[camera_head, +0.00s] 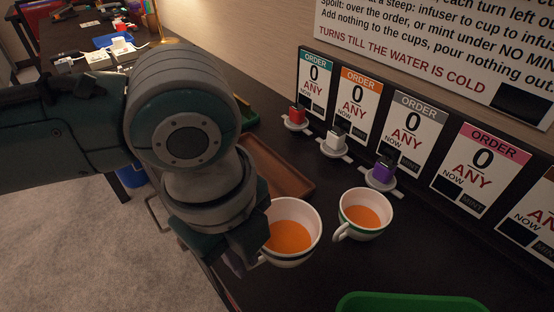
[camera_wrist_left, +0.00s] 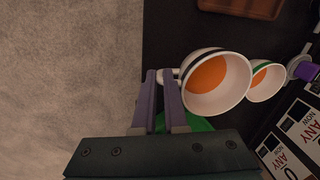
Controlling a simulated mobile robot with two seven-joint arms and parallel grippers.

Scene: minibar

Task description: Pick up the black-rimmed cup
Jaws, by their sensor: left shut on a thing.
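The black-rimmed cup (camera_head: 290,258) is white with a dark band and holds orange liquid. It is near the front edge of the dark counter in the head view and at the centre right of the left wrist view (camera_wrist_left: 218,108). My left gripper (camera_head: 252,258) is at the cup's left side; its two fingers (camera_wrist_left: 163,78) are closed on the cup's handle, which they mostly hide. The cup looks roughly upright; I cannot tell whether its base touches the counter. My right gripper is not in view.
A green-rimmed cup (camera_head: 360,232) with orange liquid stands close on the right. A brown tray (camera_head: 285,178) lies behind. A green tray (camera_head: 410,303) is at the front. Red, white and purple small items (camera_head: 381,174) line the back below several order cards (camera_head: 413,132).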

